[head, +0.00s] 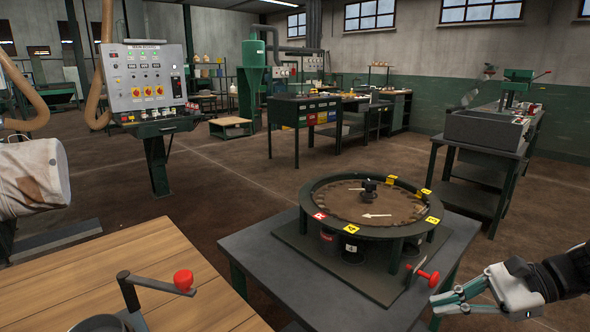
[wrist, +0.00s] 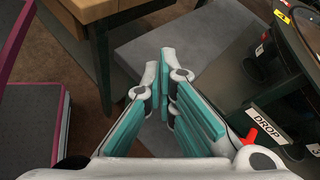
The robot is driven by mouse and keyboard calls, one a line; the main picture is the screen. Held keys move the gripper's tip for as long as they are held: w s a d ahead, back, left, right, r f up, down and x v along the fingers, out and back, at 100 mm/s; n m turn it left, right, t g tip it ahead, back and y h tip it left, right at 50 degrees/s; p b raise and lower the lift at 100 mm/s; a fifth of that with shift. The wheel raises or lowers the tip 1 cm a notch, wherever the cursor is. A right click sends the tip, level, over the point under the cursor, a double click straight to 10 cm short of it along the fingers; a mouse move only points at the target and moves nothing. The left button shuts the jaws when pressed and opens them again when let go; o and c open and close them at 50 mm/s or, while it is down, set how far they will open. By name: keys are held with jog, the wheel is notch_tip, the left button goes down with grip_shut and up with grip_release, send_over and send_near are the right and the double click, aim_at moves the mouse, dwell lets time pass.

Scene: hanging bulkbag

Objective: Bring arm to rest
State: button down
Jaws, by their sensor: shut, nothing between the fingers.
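My gripper (head: 446,303) is at the lower right in the head view, empty, with its teal-padded fingers pointing left. It is at the right front of the grey table that carries a round dial device. In the wrist view my gripper (wrist: 167,75) has its fingertips close together with nothing between them. My arm comes in from the right edge in the head view; most of it is out of frame.
The round device (head: 362,216) with yellow tags and a red-knobbed lever stands on the grey table (head: 262,262). A wooden table (head: 150,255) with a red-knobbed crank (head: 183,280) is at the lower left. A control panel (head: 147,77) stands behind. Open floor lies beyond.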

jog(key=s+a+r+n+g+h, duration=0.5)
jog(key=s+a+n, duration=0.3)
jog(key=a, duration=0.2)
jog(key=s+r+n+t+h, duration=0.35)
jog(key=s+n+h, duration=0.35)
jog(key=s+n, duration=0.5)
notch_tip(320, 180, up, 19)
jog(key=s+m+t+p, duration=0.1)
jog(key=m+t+p, duration=0.1)
jog(key=p, duration=1.5)
jog(key=shift+s+a+r, duration=0.15)
jog(key=shift+s+a, duration=0.1)
jog(key=shift+a, duration=0.1)
